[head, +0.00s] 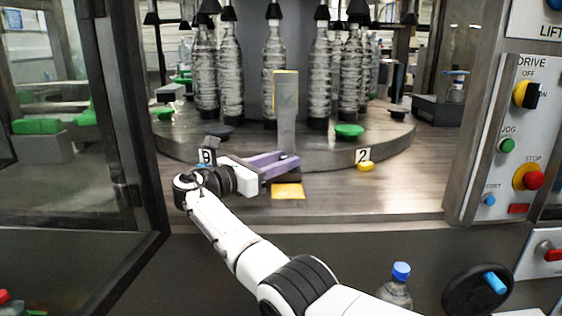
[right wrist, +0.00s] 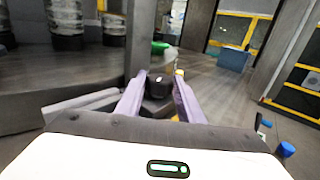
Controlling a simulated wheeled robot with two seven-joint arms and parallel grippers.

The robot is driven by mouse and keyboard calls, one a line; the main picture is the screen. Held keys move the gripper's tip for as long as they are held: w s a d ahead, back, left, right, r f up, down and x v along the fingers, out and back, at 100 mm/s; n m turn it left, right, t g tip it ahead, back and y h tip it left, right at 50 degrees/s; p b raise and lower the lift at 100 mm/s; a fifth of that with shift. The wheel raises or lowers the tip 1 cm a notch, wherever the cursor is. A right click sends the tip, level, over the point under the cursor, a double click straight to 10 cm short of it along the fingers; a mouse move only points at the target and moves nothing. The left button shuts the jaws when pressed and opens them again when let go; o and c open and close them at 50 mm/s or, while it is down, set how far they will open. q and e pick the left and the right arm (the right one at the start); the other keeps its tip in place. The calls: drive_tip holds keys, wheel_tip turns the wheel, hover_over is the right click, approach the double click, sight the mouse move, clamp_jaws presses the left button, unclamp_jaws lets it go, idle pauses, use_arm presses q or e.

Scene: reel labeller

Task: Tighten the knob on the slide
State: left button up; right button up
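The slide's grey upright post (head: 286,115) with a yellow top stands at the front of the round bottle table. My right gripper (head: 287,165) reaches in at its foot, its purple fingers pointing right. In the right wrist view a black knob (right wrist: 159,84) sits between the tips of my right gripper (right wrist: 159,80). The fingers stand on both sides of it, apparently with narrow gaps, so the gripper looks open around it. In the head view the knob is hidden by the fingers and post. My left gripper is not in view.
Several clear bottles (head: 231,75) stand behind the post. A yellow pad (head: 288,191) lies on the deck before it. A tag marked 2 (head: 362,156) and a yellow knob (head: 366,167) are to the right. A control panel (head: 515,140) bounds the right side; an open door frame (head: 120,120) the left.

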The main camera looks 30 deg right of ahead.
drive_tip(key=o, duration=0.3)
drive_tip(key=shift+d+f, duration=0.1)
drive_tip(key=shift+f, duration=0.1)
drive_tip(key=shift+o, duration=0.5)
drive_tip(key=shift+r, duration=0.1)
